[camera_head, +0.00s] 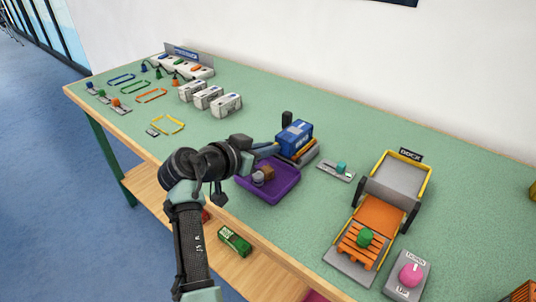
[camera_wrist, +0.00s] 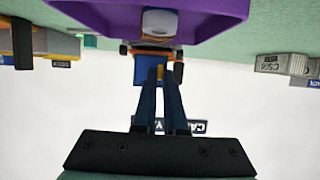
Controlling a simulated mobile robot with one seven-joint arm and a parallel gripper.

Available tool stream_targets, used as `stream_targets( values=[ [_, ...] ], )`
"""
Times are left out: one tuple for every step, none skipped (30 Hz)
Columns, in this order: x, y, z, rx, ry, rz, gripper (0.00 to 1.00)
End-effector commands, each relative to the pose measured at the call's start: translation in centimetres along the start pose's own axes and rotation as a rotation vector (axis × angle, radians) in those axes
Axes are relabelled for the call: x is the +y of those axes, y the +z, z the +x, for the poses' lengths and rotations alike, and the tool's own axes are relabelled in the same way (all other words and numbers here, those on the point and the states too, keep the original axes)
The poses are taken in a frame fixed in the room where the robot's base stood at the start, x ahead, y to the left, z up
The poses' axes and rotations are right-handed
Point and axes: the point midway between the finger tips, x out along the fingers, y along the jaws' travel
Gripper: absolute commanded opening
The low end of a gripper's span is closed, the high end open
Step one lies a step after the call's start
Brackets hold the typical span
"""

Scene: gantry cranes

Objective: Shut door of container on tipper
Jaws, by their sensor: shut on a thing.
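The blue container (camera_head: 295,137) sits on the orange tipper (camera_head: 305,156) near the back middle of the table. My gripper (camera_head: 274,148) reaches the container's left end from the left. Blue and orange parts show just beyond the tips. My gripper hides much of the container's left end, so I cannot tell how far its door stands open.
A purple tray (camera_head: 262,194) with small blocks lies just below my gripper. A small plate with a teal block (camera_head: 341,167) is right of the tipper. White containers (camera_head: 210,97) stand at the left.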

Motion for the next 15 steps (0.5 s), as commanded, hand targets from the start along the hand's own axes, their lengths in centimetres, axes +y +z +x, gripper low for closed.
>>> stream_targets(
  values=[
    [0.06, 0.07, 0.08, -0.002, 0.004, 0.001, 0.00],
    [0.07, 0.06, 0.08, -0.002, 0.005, 0.002, 0.00],
    [0.07, 0.05, 0.08, -0.002, 0.005, 0.002, 0.00],
    [0.08, 0.04, 0.08, -0.002, 0.005, 0.002, 0.00],
    [0.09, 0.04, 0.09, -0.002, 0.005, 0.002, 0.00],
    [0.10, 0.04, 0.09, -0.002, 0.005, 0.002, 0.00],
    [0.10, 0.05, 0.10, -0.003, 0.005, 0.001, 0.00],
    [0.11, 0.05, 0.10, -0.003, 0.005, 0.001, 0.00],
    [0.11, 0.05, 0.10, -0.003, 0.005, 0.001, 0.00],
    [0.11, 0.05, 0.11, -0.003, 0.005, 0.001, 0.00],
    [0.12, 0.05, 0.11, -0.003, 0.005, 0.001, 0.00],
    [0.12, 0.06, 0.12, -0.003, 0.005, 0.001, 0.16],
    [0.13, 0.06, 0.12, -0.003, 0.005, 0.001, 0.21],
    [0.12, 0.06, 0.11, -0.002, 0.005, 0.001, 0.27],
    [0.12, 0.06, 0.11, -0.002, 0.005, 0.001, 0.34]
  ],
)
